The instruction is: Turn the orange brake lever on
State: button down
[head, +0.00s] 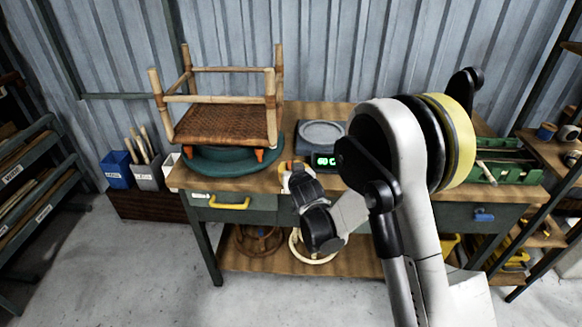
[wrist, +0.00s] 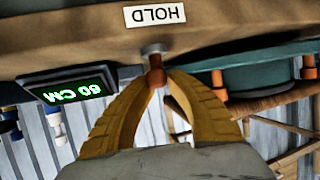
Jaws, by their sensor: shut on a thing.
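The orange brake lever (wrist: 156,77) shows in the wrist view, which is upside down. It is a small orange-brown handle on a grey round pivot (wrist: 153,50) at the wooden bench edge, beside a white label reading HOLD (wrist: 155,15). The yellow-orange fingers of my gripper (wrist: 158,84) are shut on the lever from both sides. In the head view my gripper (head: 287,172) is at the bench's front edge, between the green turntable (head: 205,163) and the display. The lever cannot be made out there.
A grey round plate (head: 321,133) and a lit green display (head: 325,160) are to the right. A drawer with a yellow handle (head: 230,203) is below the bench top (head: 300,115).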

jog(key=shift+m+h, duration=1.2)
jog(key=shift+h, duration=0.1)
jog(key=shift+f+m+h, duration=0.1)
jog(key=shift+m+h, duration=0.3)
jog(key=shift+h, duration=0.1)
jog(key=c, duration=1.3)
grip_release()
jog(key=v, duration=1.2)
jog(key=shift+d, duration=0.1)
